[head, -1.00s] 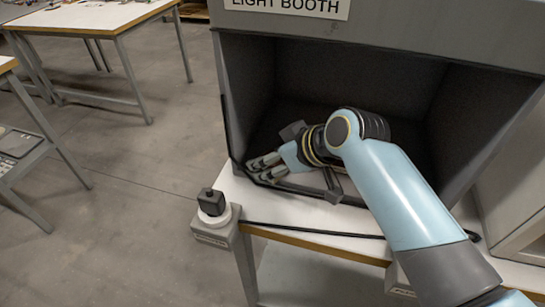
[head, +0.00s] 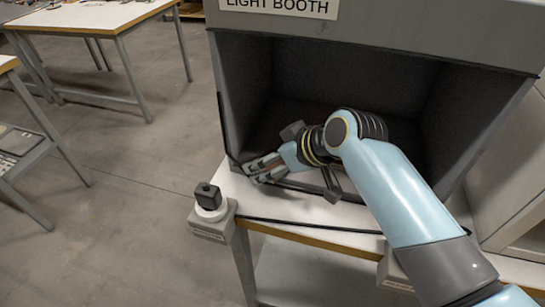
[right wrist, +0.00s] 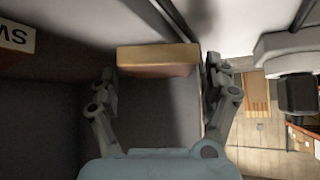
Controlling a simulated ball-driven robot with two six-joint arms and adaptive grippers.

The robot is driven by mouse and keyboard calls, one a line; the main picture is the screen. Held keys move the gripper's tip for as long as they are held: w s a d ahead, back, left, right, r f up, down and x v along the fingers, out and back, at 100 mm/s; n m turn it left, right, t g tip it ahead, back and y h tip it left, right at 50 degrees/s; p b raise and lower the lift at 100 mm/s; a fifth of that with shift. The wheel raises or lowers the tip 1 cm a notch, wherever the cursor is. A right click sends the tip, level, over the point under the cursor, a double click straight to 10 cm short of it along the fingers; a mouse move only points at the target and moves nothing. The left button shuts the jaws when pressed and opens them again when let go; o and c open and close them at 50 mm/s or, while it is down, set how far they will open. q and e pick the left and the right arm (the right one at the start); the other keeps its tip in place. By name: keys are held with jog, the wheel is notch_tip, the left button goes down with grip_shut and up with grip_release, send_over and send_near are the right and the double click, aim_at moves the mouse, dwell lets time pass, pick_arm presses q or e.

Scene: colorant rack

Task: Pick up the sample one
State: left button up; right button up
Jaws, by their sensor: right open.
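A block with a tan top edge and reddish-brown face, probably the sample (right wrist: 157,68), lies just ahead of my right gripper in the right wrist view. My right gripper (right wrist: 164,80) is open, one finger on each side of the block, with a gap to it on the left. I cannot tell whether the right finger touches it. In the head view my right gripper (head: 262,168) is at the front left of the light booth, where the block is hard to make out. My left gripper is not in view.
The grey light booth (head: 375,40) stands on a white table (head: 290,207), with walls around the gripper. A black-topped device (head: 208,199) sits at the table's left corner. A white label (right wrist: 15,37) shows in the right wrist view. Open floor lies to the left.

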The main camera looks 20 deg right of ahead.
jog(key=v, duration=1.2)
jog(key=shift+o, duration=0.3)
